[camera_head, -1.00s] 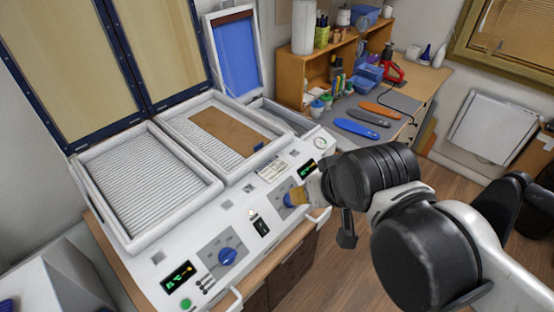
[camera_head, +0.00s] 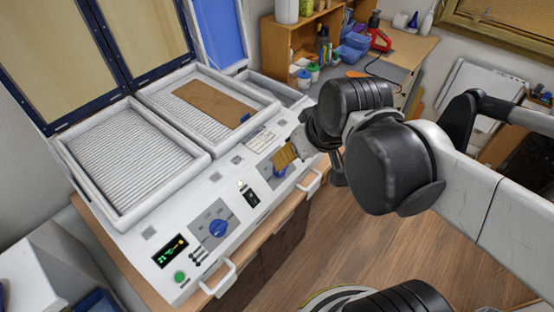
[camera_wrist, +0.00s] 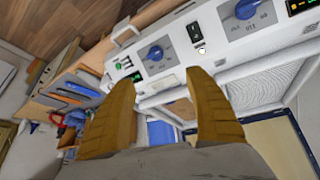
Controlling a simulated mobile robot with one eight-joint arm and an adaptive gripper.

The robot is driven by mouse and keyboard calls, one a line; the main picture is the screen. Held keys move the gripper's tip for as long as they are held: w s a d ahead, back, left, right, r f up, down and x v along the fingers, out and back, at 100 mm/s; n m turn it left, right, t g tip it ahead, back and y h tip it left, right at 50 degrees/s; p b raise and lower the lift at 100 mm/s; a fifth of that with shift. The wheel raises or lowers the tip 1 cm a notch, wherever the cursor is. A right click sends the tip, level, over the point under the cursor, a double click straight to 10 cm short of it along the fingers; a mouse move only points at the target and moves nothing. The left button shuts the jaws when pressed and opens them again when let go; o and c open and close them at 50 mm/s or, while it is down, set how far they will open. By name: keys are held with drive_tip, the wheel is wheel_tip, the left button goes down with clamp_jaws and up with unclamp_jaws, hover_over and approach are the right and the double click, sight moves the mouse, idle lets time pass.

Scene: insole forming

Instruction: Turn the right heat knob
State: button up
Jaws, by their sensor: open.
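The right heat knob (camera_head: 279,173) is a blue dial on a grey plate at the right of the white machine's front panel. In the head view, my gripper's tan fingers (camera_head: 286,157) hide part of that plate. In the wrist view, the right knob (camera_wrist: 155,52) lies beyond and between my two spread fingertips (camera_wrist: 159,78), with a visible gap. My gripper is open and empty. The left heat knob (camera_head: 218,228) is a similar blue dial; it also shows in the wrist view (camera_wrist: 246,9).
White handles (camera_head: 218,282) stick out from the panel's front edge. A black switch (camera_head: 251,198) sits between the knobs. A brown sheet (camera_head: 212,102) lies in the machine's right ribbed bed. A workbench with shelves (camera_head: 300,45) stands behind on the right.

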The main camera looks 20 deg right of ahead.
drive_tip(key=w+f+n+b, duration=0.1)
drive_tip(key=w+f, duration=0.2)
drive_tip(key=f, duration=0.2)
drive_tip(key=w+f+n+g+y+b, duration=0.1)
drive_tip(key=w+f+b, duration=0.1)
drive_tip(key=w+f, duration=0.2)
drive_tip(key=w+d+f+n+g+b, duration=0.1)
drive_tip(key=w+f, duration=0.3)
drive_tip(key=f, duration=0.4)
drive_tip(key=shift+f+n+y+b, duration=0.25)
drive_tip(key=shift+n+y+b, duration=0.05)
drive_tip(key=shift+n+b, duration=0.35)
drive_tip(key=shift+s, duration=0.1)
drive_tip(key=shift+c, duration=0.2)
drive_tip(key=c, duration=1.1)
